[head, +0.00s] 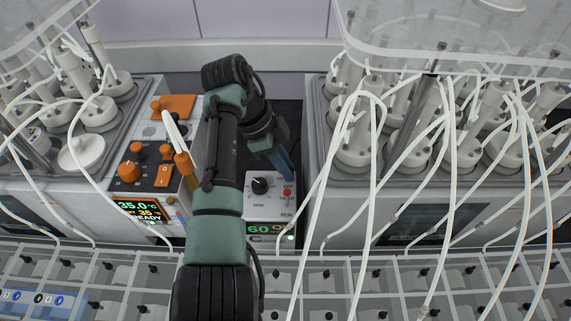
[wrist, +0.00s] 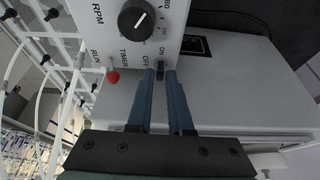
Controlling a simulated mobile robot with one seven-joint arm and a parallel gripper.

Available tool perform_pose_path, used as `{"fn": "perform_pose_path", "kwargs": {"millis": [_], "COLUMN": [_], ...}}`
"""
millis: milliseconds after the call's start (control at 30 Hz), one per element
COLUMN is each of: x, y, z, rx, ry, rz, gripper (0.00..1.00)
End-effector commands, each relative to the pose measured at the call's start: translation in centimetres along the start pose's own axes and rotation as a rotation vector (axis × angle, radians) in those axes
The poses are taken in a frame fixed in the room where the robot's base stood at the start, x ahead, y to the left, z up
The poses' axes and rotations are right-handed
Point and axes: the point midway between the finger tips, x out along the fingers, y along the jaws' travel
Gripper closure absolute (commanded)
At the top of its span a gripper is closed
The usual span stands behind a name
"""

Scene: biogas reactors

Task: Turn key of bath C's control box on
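The control box of bath C (head: 262,212) is a white panel with a black RPM knob (head: 260,186), a red button (head: 287,193) and a green display above the letter C. In the wrist view the panel shows the black knob (wrist: 136,17), the red button (wrist: 113,76) and the OFF and ON labels. A small black key (wrist: 160,69) sits by these labels, pointing along the fingers. My gripper's blue fingers (wrist: 162,76) are slightly apart, their tips on either side of the key; contact is unclear. In the head view the gripper (head: 287,170) is above the panel's far right; the key is not clear.
Another control box (head: 145,175) with orange knobs stands left of my arm. White tubes (head: 375,150) hang from the bath at right, close to the panel. A rack of clear compartments (head: 400,280) runs along the front.

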Motion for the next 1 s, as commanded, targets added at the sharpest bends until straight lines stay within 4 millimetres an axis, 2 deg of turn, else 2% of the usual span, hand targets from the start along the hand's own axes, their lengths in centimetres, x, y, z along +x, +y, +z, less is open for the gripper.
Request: {"fn": "perform_pose_path", "kwargs": {"millis": [33,100,467,667,800,1000], "x": [0.0,0.0,-0.5,-3.6,-7.5,-11.2], "y": [0.0,0.0,-0.1,-0.1,-0.1,0.0], "z": [0.0,0.0,0.0,0.1,0.0,0.0], "rx": [0.0,0.0,-0.002,0.0,-0.003,-0.003], "ry": [0.0,0.0,0.0,-0.001,-0.003,-0.003], "rz": [0.0,0.0,-0.002,-0.005,-0.005,-0.002], "gripper": [0.7,0.6,0.6,0.6,0.6,0.6]}}
